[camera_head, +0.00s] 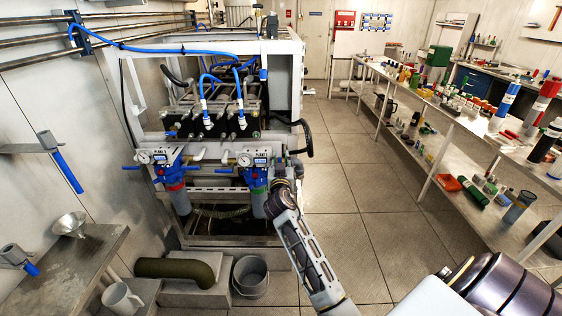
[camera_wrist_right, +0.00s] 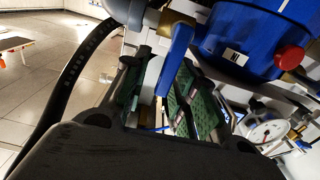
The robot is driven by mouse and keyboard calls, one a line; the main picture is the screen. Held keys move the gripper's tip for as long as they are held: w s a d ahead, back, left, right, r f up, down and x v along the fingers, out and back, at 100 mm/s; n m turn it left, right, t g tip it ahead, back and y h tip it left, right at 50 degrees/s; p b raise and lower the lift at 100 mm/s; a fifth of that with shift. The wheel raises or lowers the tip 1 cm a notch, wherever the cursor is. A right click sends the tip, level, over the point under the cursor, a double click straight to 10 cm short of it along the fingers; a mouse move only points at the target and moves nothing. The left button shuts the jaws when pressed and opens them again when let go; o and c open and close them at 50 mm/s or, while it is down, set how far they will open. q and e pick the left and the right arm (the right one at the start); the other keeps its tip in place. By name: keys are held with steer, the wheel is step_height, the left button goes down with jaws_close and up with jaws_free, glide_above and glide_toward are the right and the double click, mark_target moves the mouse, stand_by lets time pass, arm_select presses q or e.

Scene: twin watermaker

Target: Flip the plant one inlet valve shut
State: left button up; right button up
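The plant one filter (camera_head: 256,178) has a blue head, a white label plate and a gauge, at the front right of the watermaker frame. Its blue head (camera_wrist_right: 245,40) also shows in the right wrist view with a red knob and the gauge (camera_wrist_right: 267,132). A blue lever handle (camera_wrist_right: 176,58) hangs beside the head. My right gripper (camera_wrist_right: 157,95) is open with green-padded fingers, one on each side of the lever. A gap shows between the left finger and the lever. In the head view my right gripper (camera_head: 284,178) hides the lever. My left gripper is out of view.
The plant two filter (camera_head: 172,178) stands left of plant one. A black hose (camera_head: 307,138) curves close by the right gripper. A bucket (camera_head: 250,276) and a dark green pipe (camera_head: 176,270) are below. Shelves (camera_head: 450,140) line the right; the floor between is clear.

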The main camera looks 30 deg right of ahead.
mark_target(279, 161)
steer(key=shift+a, duration=0.25)
steer(key=shift+v, duration=1.65)
steer(key=shift+d+v, duration=0.2)
steer(key=shift+v, duration=2)
steer(key=shift+s, duration=0.2)
